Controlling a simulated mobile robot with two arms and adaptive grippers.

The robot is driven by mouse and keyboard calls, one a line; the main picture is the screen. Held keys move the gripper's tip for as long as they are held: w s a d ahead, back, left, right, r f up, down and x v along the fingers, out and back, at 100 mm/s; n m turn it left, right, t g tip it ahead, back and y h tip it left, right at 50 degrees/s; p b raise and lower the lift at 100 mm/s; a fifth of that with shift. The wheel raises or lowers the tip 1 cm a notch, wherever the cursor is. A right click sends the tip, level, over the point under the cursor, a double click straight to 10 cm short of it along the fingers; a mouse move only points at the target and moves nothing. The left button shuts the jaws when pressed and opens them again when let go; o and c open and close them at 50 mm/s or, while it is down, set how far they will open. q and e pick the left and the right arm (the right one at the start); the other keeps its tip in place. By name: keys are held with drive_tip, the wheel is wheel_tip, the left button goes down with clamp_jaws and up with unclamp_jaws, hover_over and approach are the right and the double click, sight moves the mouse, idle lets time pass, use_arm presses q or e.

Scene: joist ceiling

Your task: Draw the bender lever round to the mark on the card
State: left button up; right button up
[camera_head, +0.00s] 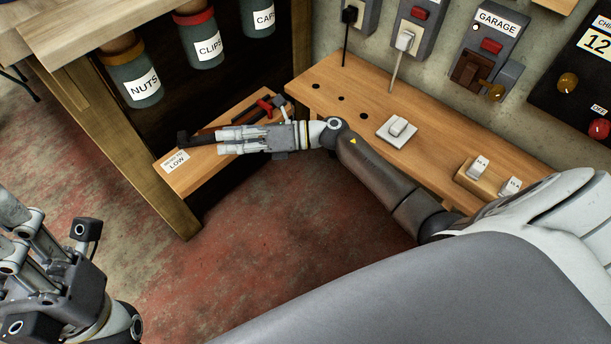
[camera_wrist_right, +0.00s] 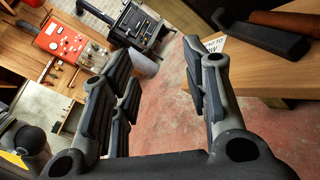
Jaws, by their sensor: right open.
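A dark lever with a black end (camera_head: 184,138) lies over the low wooden shelf, partly hidden by my right gripper. In the right wrist view its black part (camera_wrist_right: 262,36) is at upper right, outside the fingers, beside a brown, rod-like piece. The white card (camera_head: 176,161) is by the shelf's front end; I can read "LOW". It also shows in the wrist view (camera_wrist_right: 214,43), partly hidden by a finger. My right gripper (camera_head: 222,141) is open and empty alongside the lever. My left gripper (camera_head: 30,215) is at lower left, away from the shelf; its opening is unclear.
A red-handled item (camera_head: 266,105) is farther back on the shelf. Labelled jars (camera_head: 139,80) hang above at left. Open red floor (camera_head: 270,215) is in front.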

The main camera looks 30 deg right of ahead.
drive_tip(key=s+d+f+m+t+h+p, duration=0.1)
drive_tip(key=d+f+m+h+p, duration=0.3)
drive_tip(key=m, duration=0.4)
drive_tip(key=s+d+f+m+t+h+p, duration=0.2)
drive_tip(key=s+d+f+m+h+p, duration=0.2)
drive_tip(key=f+m, duration=0.3)
drive_tip(key=s+d+f+m+t+h+p, duration=0.1)
drive_tip(key=s+d+f+m+h+p, duration=0.2)
drive_tip(key=m, duration=0.7)
drive_tip(key=shift+d+f+m+h+p, duration=0.3)
drive_tip(key=shift+d+f+h+p, duration=0.15)
drive_tip(key=shift+f+p, duration=1.05)
drive_tip(key=shift+f+b, duration=0.2)
drive_tip(key=shift+b, duration=0.1)
